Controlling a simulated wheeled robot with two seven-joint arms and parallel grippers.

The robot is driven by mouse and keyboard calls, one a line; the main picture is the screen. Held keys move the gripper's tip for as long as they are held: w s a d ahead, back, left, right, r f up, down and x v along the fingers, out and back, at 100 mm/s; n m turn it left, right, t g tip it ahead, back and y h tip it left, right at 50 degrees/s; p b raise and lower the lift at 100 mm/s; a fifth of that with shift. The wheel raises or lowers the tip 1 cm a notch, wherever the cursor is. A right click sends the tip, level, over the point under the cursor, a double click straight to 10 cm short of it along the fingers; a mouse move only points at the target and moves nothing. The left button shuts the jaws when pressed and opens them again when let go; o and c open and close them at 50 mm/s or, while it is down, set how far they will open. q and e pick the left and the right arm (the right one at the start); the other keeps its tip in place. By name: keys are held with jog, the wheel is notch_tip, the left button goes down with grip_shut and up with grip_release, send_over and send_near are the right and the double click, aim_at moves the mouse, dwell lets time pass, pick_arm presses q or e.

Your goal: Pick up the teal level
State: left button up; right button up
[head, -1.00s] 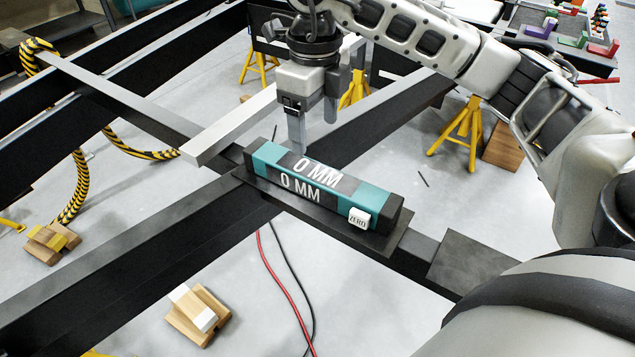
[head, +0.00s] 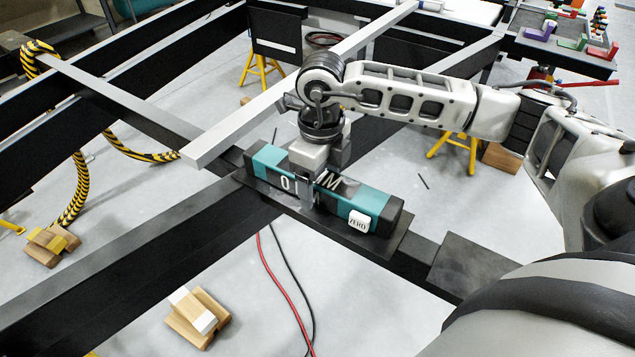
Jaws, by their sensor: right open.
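The teal level (head: 368,203) is a teal and black bar with white lettering and a white ZERO button. It lies on a dark flat plate (head: 386,240) on the chassis beam in the head view. My right gripper (head: 312,190) is open and points down over the middle of the level. One finger shows in front of the level's near face and covers part of the lettering. The other finger is hidden, so I cannot tell whether either touches the level. My left gripper is not in view.
A light metal bar (head: 235,128) lies across the frame just behind the level. Black beams (head: 130,265) surround open gaps down to the floor. Red and black cables (head: 283,285) hang below. Yellow stands (head: 455,150) and a tray of coloured parts (head: 560,45) are farther back.

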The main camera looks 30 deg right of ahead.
jog(key=c, duration=1.3)
